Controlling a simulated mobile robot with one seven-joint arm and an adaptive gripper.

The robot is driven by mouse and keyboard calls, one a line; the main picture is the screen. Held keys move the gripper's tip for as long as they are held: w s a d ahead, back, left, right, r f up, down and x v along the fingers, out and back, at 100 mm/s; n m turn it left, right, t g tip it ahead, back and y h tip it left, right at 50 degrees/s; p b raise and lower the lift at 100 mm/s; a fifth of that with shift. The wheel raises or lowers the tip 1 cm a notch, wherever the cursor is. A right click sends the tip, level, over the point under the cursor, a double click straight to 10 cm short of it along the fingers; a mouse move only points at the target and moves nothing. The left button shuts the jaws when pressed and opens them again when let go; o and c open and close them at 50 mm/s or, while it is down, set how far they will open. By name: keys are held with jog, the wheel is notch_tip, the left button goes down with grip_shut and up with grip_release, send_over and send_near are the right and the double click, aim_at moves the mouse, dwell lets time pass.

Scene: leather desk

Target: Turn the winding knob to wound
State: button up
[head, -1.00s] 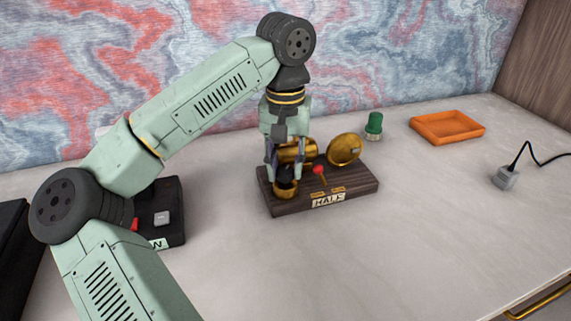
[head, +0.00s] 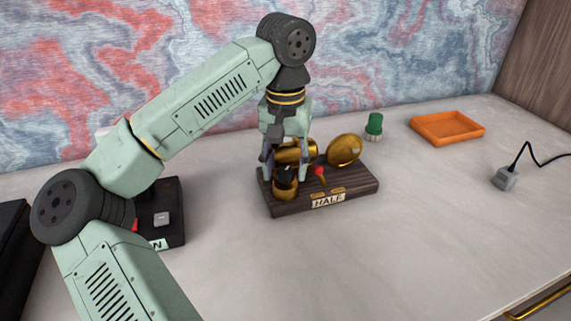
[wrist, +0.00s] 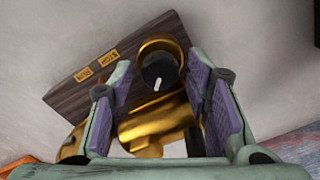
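The winding knob is a small black knob (wrist: 158,68) with a white mark, set in a round brass collar (wrist: 160,44). In the head view the knob (head: 286,171) is partly hidden by my gripper (head: 284,172). It sits at the left end of a dark wooden base (head: 365,188) with a "HALF" label (head: 328,201) on its front. My gripper (wrist: 164,92) points down over the knob. Its purple-padded fingers stand apart on either side, with visible gaps to the knob. The white mark points toward the bottom of the wrist view.
On the base are a brass cylinder (head: 297,151), a brass disc (head: 345,149), a red-tipped lever (head: 320,171) and two small brass tags. A green-topped object (head: 374,124) and an orange tray (head: 447,126) stand behind. A black box (head: 170,211) lies left. The desk front is clear.

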aim_at(285, 171)
jog(key=shift+o, duration=0.3)
notch_tip(285, 171, up, 12)
dwell(0.5)
jog(key=shift+c, duration=0.6)
